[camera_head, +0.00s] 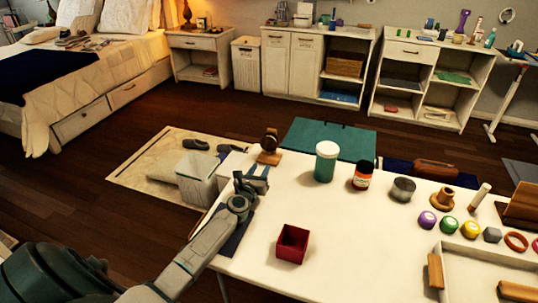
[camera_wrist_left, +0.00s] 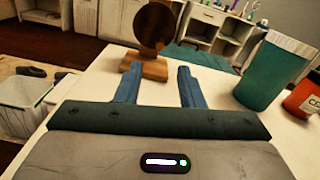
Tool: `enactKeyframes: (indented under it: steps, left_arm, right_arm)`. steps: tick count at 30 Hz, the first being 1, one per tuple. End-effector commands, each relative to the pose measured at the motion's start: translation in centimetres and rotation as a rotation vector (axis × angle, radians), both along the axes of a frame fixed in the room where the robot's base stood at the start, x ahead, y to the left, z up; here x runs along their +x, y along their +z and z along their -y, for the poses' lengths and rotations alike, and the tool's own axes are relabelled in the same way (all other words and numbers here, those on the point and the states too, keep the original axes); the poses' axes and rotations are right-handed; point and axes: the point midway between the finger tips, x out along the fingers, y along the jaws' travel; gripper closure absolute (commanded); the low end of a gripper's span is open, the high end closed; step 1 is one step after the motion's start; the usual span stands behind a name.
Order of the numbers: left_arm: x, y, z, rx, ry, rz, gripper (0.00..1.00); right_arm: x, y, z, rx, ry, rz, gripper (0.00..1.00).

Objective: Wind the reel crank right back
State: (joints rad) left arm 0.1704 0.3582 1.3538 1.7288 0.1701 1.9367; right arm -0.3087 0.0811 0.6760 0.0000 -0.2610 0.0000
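The reel (camera_head: 269,141) is a dark brown round disc standing upright on a small wooden base, at the far left corner of the white table. It also shows in the left wrist view (camera_wrist_left: 154,27), with its base just beyond my fingertips. I cannot make out a crank handle on it. My left gripper (camera_head: 256,172) is on the near side of the reel. In the left wrist view my left gripper (camera_wrist_left: 156,76) has its two blue fingers spread apart with nothing between them, pointing toward the base. My right gripper is out of view.
A teal jar (camera_head: 326,162) with a white lid and an orange jar (camera_head: 362,176) stand right of the reel. A dark red box (camera_head: 292,244) sits near the table's front. A white bin (camera_head: 197,178) is on the floor to the left. The table's middle is clear.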

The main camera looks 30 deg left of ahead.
Motion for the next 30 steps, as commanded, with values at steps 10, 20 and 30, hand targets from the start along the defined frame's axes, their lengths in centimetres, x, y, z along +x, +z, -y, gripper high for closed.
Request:
enactKeyframes:
  steps: [10,20,30]
  left_arm:
    - [5.8,-0.2,-1.4,0.002,0.000,0.000,0.65]
    - [8.5,-0.1,-2.1,0.003,-0.001,-0.001,0.65]
    - [8.9,0.0,-2.2,0.004,-0.001,-0.001,0.65]
  right_arm:
    - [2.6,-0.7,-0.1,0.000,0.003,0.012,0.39]
    - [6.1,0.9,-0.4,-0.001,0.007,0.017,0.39]
    - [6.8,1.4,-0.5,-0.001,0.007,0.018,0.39]
